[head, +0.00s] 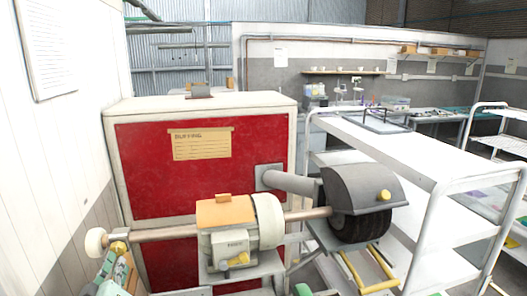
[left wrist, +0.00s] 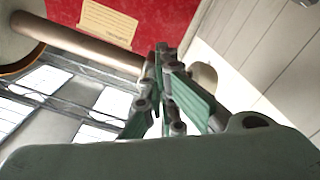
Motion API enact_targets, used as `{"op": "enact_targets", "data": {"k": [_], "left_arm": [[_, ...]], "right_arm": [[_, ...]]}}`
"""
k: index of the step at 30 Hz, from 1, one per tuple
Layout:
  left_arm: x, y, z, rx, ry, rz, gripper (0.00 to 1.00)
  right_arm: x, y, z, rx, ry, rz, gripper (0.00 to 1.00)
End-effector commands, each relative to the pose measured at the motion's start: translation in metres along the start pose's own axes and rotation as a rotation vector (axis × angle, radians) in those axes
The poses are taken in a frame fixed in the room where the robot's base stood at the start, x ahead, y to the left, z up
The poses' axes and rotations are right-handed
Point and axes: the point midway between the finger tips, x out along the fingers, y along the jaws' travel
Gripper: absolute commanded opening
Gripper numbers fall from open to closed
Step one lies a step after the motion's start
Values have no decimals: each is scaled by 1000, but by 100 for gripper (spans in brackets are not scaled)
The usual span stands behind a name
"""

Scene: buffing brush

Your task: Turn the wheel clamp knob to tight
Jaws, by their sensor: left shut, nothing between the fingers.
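A buffing machine stands before me, with an orange-topped motor (head: 226,212) and a long shaft (head: 165,233). A pale wheel (head: 95,241) sits at the shaft's left end, with a small yellow knob (head: 118,248) beside it. My left gripper (head: 117,262) is shut and empty just below this knob; I cannot tell whether it touches. In the left wrist view the closed fingers (left wrist: 163,52) overlap the shaft (left wrist: 85,47) and partly cover the pale wheel (left wrist: 204,74); the knob is hidden there. Only green bits at the head view's bottom edge may be my right gripper.
A dark wheel (head: 355,229) sits under a grey guard (head: 362,184) at the machine's right. Another yellow knob (head: 384,195) is on the guard. A red cabinet panel (head: 150,170) stands close behind. A white cart (head: 380,140) stands at right.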

Motion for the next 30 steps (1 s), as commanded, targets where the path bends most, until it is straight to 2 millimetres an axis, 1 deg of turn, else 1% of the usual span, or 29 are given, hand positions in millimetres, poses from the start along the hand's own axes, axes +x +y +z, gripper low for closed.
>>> {"op": "enact_targets", "data": {"k": [1,5,8,12,17,21,25,30], "left_arm": [[1,-4,1,0,0,-7,0],[1,-6,6,0,-3,-8,0],[-2,-5,8,0,-6,-8,0],[-18,-3,6,-1,-7,-6,0],[-38,-2,6,-2,-6,-5,0],[-53,-2,6,-1,-5,-4,0],[-60,-3,7,0,-4,-3,0],[-60,-3,8,0,-3,-2,0]], "right_arm": [[1,0,0,0,0,0,53],[3,0,0,0,0,0,53],[0,0,1,0,-1,0,53],[-11,0,0,0,-1,0,53],[-21,1,-5,0,4,1,53],[-28,1,-6,0,4,0,53],[-30,0,-3,0,0,0,53],[-30,0,-2,0,-1,0,53]]}}
